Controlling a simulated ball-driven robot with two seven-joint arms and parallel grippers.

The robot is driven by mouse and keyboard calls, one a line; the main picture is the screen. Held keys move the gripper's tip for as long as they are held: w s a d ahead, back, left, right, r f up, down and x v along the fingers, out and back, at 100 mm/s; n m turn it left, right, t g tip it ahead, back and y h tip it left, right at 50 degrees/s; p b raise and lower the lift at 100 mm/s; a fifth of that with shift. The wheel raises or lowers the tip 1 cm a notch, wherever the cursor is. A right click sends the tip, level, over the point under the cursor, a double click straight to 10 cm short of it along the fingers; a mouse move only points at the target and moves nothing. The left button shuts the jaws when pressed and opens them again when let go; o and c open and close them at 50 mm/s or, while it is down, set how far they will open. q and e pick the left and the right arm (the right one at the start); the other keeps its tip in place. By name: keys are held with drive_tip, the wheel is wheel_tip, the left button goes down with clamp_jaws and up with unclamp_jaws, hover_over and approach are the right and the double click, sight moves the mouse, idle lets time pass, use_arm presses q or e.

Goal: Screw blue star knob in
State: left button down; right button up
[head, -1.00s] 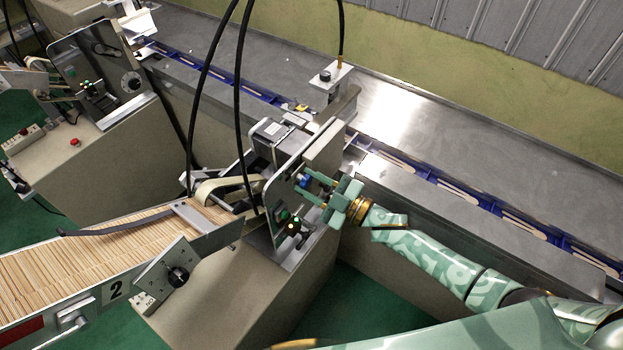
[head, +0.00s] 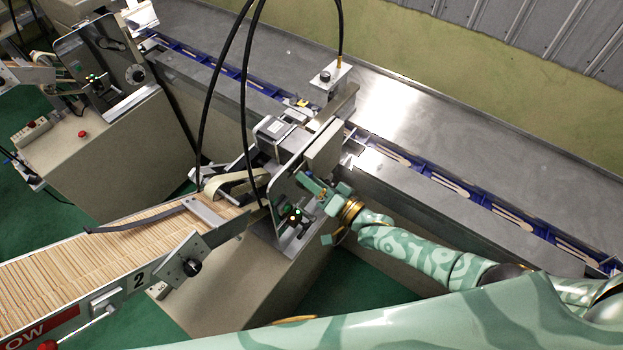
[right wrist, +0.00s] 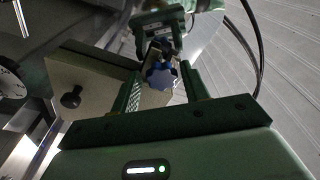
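The blue star knob (right wrist: 162,75) shows in the right wrist view, between the two fingers of my right gripper (right wrist: 161,88). Narrow gaps seem to separate the fingers from the knob, so the gripper looks open around it. In the head view my right gripper (head: 312,190) is at the upright metal plate (head: 283,192) of the middle machine and hides the knob. A second gripper-like shape behind the knob in the wrist view looks like a reflection in the shiny plate. My left gripper is not in view.
A feeder tray of wooden sticks (head: 80,250) runs to the machine from the lower left. Black cables (head: 243,100) hang over it. A conveyor with blue holders (head: 440,182) passes behind. A black knob (right wrist: 71,97) sits on a pale block nearby.

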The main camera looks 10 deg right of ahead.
drive_tip(key=n+g+y+b, duration=0.1)
drive_tip(key=n+b, duration=0.2)
drive_tip(key=n, duration=0.7)
drive_tip(key=n+g+b, duration=0.1)
drive_tip(key=n+b, duration=0.2)
drive_tip(key=n, duration=0.7)
drive_tip(key=n+g+y+b, duration=0.1)
drive_tip(key=n+b, duration=0.2)
drive_tip(key=n, duration=0.7)
drive_tip(key=shift+r+y, duration=0.15)
drive_tip(key=shift+y, duration=0.15)
